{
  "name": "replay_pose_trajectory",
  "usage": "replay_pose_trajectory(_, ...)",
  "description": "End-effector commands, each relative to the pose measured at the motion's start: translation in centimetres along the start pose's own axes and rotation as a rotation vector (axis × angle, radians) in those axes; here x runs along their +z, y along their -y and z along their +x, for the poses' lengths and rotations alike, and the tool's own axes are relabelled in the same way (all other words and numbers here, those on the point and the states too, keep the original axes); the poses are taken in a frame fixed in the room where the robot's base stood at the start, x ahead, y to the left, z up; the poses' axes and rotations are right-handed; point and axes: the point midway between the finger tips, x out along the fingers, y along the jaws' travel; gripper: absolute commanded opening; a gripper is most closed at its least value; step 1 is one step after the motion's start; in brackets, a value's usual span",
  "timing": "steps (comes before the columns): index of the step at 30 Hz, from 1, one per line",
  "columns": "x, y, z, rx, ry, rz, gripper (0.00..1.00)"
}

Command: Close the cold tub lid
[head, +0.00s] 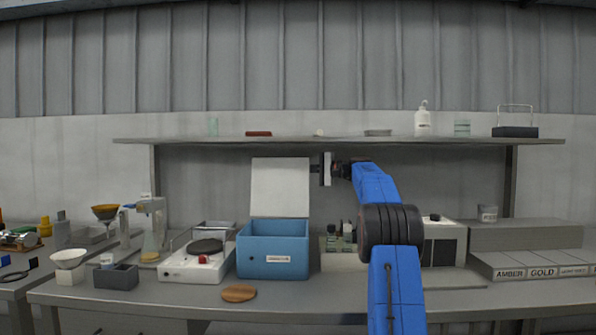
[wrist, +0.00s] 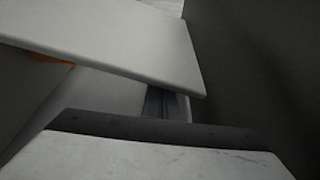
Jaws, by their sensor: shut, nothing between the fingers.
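The cold tub is a blue box (head: 272,262) with a small white label, standing on the bench in the head view. Its white lid (head: 280,187) stands open, upright at the back of the tub. My gripper (head: 318,169) is just right of the lid's upper right edge, under the shelf. It is shut and empty. I cannot tell whether it touches the lid. The wrist view shows a pale slab at close range, but I cannot tell which thing it is.
A grey shelf (head: 380,141) runs just above the lid and my gripper. A white hotplate (head: 197,266) stands left of the tub and a rack of small bottles (head: 341,245) right of it. A round wooden disc (head: 239,293) lies in front.

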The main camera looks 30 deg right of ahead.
Motion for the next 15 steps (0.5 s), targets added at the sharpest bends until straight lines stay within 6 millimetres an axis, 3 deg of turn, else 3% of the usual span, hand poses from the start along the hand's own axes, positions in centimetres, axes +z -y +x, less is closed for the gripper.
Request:
replay_pose_trajectory(8,2.1,1.0,-0.7,-0.036,0.000,-0.102,0.00)
replay_pose_trajectory(15,5.8,1.9,-2.0,-0.102,0.000,-0.288,0.00)
